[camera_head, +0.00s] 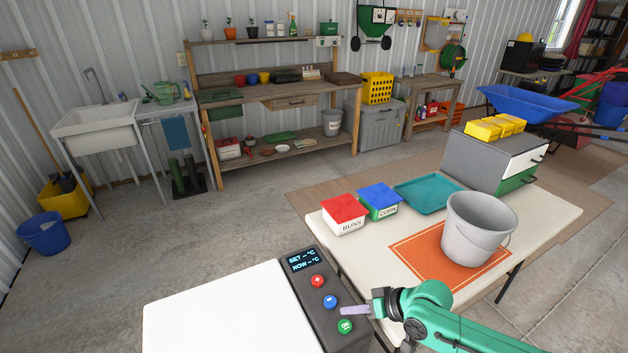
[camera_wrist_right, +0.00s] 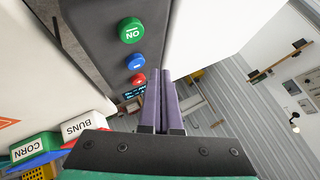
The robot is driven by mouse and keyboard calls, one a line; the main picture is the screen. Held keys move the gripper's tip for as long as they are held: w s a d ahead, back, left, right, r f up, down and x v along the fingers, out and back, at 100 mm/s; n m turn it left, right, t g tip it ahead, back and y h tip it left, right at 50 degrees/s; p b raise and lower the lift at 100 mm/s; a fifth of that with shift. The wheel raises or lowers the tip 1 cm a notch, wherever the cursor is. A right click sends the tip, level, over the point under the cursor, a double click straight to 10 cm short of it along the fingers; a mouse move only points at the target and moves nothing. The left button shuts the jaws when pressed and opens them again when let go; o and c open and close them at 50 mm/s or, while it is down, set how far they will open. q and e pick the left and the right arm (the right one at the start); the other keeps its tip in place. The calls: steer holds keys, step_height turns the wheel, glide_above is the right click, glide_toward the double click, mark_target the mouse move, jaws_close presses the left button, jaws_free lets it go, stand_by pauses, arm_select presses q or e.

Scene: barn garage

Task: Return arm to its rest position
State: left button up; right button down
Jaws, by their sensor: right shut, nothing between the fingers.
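My right gripper (camera_head: 343,310) comes in from the lower right on a green arm. Its purple fingers are shut and empty, beside the dark control panel (camera_head: 325,318), close to the green ON button (camera_head: 345,326). In the right wrist view the shut fingers (camera_wrist_right: 163,84) point along the panel, with the green button (camera_wrist_right: 130,31) to their upper left. I cannot tell whether the fingers touch the panel. The panel also has a red button (camera_head: 317,281), a blue button (camera_head: 330,301) and a lit display (camera_head: 303,260) reading SET and NOW with dashes. My left gripper is not in view.
A white table (camera_head: 565,212) bears a grey bucket (camera_head: 475,228) on an orange mat (camera_head: 408,250), a BUNS box (camera_head: 344,214), a CORN box (camera_head: 378,200), a teal tray (camera_head: 428,192) and a grey cabinet (camera_head: 475,160). A white slab (camera_head: 230,315) adjoins the panel.

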steer(key=s+a+r+n, duration=0.25)
steer(key=s+a, duration=0.25)
steer(key=a, duration=0.3)
steer(key=s+d+f+m+g+h, duration=0.1)
steer(key=s+d+m+h, duration=0.1)
steer(key=s+d+h, duration=0.5)
steer(key=s+d+f+m+g+h, duration=0.1)
steer(key=s+d, duration=0.3)
steer(key=d, duration=0.7)
step_height(320, 180, down, 22)
steer(key=s, duration=0.3)
steer(key=s+d+f+g, duration=0.2)
steer(key=s+d+f, duration=0.1)
steer(key=s+f, duration=1.1)
steer(key=shift+s+f, duration=0.35)
steer(key=shift+s, duration=0.9)
